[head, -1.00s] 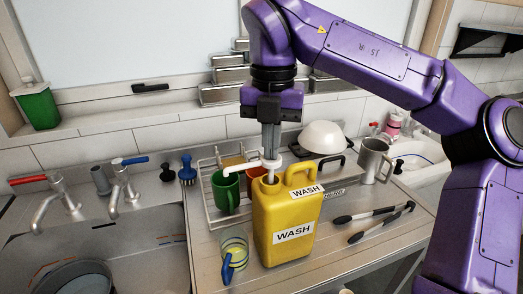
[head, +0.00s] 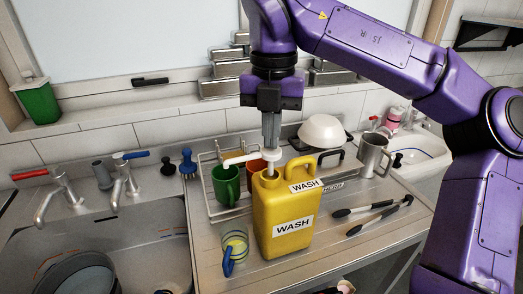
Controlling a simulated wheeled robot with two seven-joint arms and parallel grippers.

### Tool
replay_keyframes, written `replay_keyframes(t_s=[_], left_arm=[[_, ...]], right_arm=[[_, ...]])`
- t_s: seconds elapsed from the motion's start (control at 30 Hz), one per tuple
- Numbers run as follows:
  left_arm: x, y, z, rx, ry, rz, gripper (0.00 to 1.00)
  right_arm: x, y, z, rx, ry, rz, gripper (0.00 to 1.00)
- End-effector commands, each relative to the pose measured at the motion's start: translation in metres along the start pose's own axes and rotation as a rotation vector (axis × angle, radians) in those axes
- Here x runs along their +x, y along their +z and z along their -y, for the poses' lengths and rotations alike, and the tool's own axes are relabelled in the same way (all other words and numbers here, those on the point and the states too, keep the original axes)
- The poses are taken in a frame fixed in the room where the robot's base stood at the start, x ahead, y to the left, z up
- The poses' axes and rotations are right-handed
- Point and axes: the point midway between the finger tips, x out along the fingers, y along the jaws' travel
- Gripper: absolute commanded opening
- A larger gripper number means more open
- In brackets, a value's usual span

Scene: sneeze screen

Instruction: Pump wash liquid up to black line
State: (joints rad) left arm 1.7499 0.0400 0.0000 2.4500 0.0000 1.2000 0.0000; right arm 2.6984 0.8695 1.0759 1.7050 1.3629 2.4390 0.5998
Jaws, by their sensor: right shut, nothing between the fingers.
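The yellow jug (head: 275,216) labelled WASH stands upright on the drainboard. Its white pump (head: 245,158) has a spout pointing left, and the spout's tip overlaps the green mug's rim in the picture. My right gripper (head: 270,148) points straight down over the pump head, shut with nothing held. Its tips are at or just above the head; I cannot tell if they touch. A clear glass (head: 237,242) with yellow bands and a blue handle stands left of the jug's front. I cannot make out a black line or liquid level. My left gripper is out of view.
Sinks with taps (head: 122,175) lie left.

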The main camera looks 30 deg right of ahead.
Motion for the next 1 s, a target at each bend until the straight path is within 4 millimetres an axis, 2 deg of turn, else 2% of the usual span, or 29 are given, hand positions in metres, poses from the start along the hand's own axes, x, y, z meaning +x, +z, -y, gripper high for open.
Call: replay_keyframes(t_s=[0.73, 1.0], left_arm=[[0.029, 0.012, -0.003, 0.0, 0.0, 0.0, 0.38], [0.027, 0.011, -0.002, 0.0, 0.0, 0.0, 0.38]], right_arm=[[0.032, 0.0, 0.0, 0.0, 0.0, 0.0, 0.0], [0.03, 0.0, 0.0, 0.0, -0.001, 0.0, 0.0]])
